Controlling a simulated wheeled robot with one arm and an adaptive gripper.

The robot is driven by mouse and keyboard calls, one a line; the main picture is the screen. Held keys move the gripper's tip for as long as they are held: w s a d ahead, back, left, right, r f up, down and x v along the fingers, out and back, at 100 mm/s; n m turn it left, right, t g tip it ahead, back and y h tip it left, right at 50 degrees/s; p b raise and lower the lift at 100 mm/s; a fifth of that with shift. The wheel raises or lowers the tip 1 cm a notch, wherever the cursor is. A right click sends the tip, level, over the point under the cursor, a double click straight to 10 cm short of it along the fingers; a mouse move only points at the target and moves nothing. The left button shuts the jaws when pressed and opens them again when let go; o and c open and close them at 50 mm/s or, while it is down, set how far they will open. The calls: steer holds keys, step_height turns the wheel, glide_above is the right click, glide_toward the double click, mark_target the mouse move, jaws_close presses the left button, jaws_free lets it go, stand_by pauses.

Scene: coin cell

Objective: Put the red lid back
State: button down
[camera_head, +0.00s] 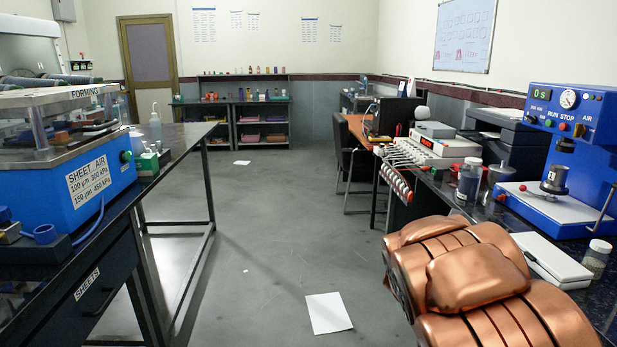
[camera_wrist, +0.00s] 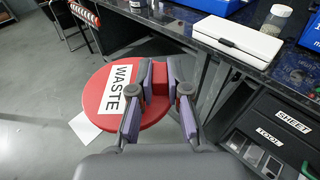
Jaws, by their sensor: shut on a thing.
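The red lid (camera_wrist: 96,98) is round and flat, with a white label reading WASTE. In the wrist view it is left of centre, beside the dark bench. My gripper (camera_wrist: 160,77) is shut on the lid's red handle (camera_wrist: 159,88), with one finger on each side. What lies directly under the lid is hidden, and I cannot tell whether it rests on anything. In the head view neither the lid nor my gripper shows; my copper-coloured arm covers the lower right.
The dark bench (camera_wrist: 258,72) holds a white case (camera_wrist: 238,38) and a capped jar (camera_wrist: 275,20). Drawers marked SHEET and TOOL (camera_wrist: 268,137) are at right. A white paper (camera_head: 328,313) lies on the open floor. Another bench (camera_head: 187,137) stands at left.

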steer(key=a+f+n+t+y+b, duration=0.1)
steer(key=a+f+n+t+y, duration=0.15)
steer(key=a, duration=0.75)
steer(key=a+f+n+t+y, duration=0.1)
steer(key=a+f+n+y, duration=0.15)
steer(key=a, duration=0.75)
step_height(320, 180, up, 19)
steer(key=p, duration=1.8)
steer(key=shift+y+p, duration=0.35)
steer(key=shift+y, duration=0.05)
steer(key=shift+s+d, duration=0.1)
steer(key=shift+s, duration=0.05)
